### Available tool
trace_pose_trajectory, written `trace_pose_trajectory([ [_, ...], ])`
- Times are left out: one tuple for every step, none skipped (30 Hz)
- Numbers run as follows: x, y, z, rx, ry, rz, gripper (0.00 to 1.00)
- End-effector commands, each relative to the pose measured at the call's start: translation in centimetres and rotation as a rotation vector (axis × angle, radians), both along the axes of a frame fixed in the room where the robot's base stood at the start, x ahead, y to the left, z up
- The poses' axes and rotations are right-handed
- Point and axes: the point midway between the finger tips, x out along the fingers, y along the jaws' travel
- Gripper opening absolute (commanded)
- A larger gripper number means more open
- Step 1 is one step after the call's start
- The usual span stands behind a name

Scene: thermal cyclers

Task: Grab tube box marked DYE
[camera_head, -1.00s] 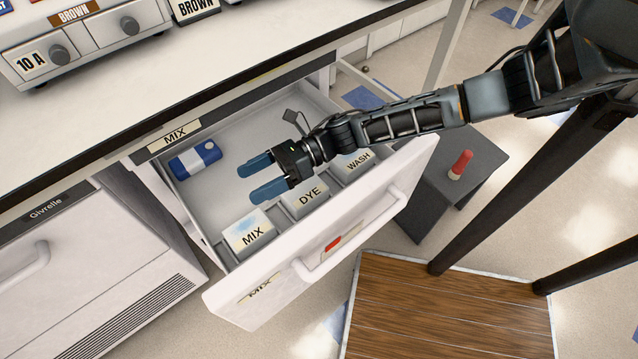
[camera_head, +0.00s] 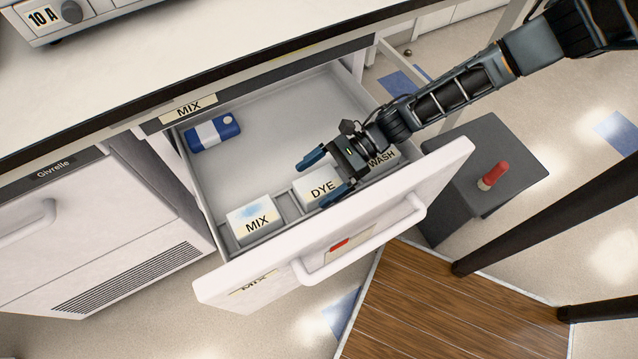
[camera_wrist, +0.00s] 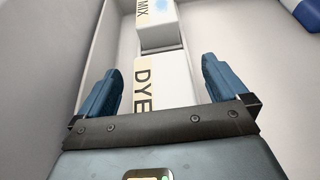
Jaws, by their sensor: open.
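The white tube box marked DYE (camera_head: 318,188) sits in the open drawer, in the middle of a row along the drawer front. My gripper (camera_head: 325,177) is open beside and above it, one blue finger on the far side and one on the near side. In the wrist view the DYE box (camera_wrist: 160,78) lies between the two open fingers (camera_wrist: 158,88), with its near end hidden by my gripper's body. I cannot tell whether the fingers touch it.
The MIX box (camera_head: 255,217) stands left of DYE in the row, and the WASH box (camera_head: 381,160) stands right, partly hidden by my gripper. A blue and white object (camera_head: 212,132) lies at the drawer's back left. The drawer front (camera_head: 350,225) rises close to the row.

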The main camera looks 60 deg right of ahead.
Motion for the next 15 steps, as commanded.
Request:
trace_pose_trajectory([
  [0.35, 0.52, -0.22, 0.001, 0.002, 0.0, 1.0],
  [0.47, 0.71, -0.35, 0.001, 0.002, 0.0, 1.0],
  [0.61, 0.89, -0.49, 0.0, 0.001, 0.0, 1.0],
  [0.68, 0.98, -0.56, -0.001, 0.002, -0.001, 1.0],
  [0.73, 1.04, -0.61, -0.001, 0.002, -0.001, 1.0],
  [0.77, 1.08, -0.65, -0.001, 0.002, -0.001, 1.0],
  [0.78, 1.08, -0.65, -0.002, 0.001, -0.002, 1.0],
  [0.78, 1.08, -0.66, -0.002, 0.001, -0.002, 1.0],
  [0.78, 1.07, -0.66, -0.002, 0.001, -0.002, 1.0],
  [0.77, 1.06, -0.65, -0.002, 0.001, -0.002, 1.0],
  [0.77, 1.06, -0.64, -0.002, 0.001, -0.002, 1.0],
  [0.77, 1.06, -0.64, -0.001, 0.001, -0.002, 0.98],
  [0.77, 1.06, -0.64, -0.001, 0.001, -0.002, 0.95],
  [0.77, 1.06, -0.64, -0.001, 0.001, -0.002, 0.92],
  [0.77, 1.06, -0.63, -0.001, 0.001, -0.002, 0.89],
])
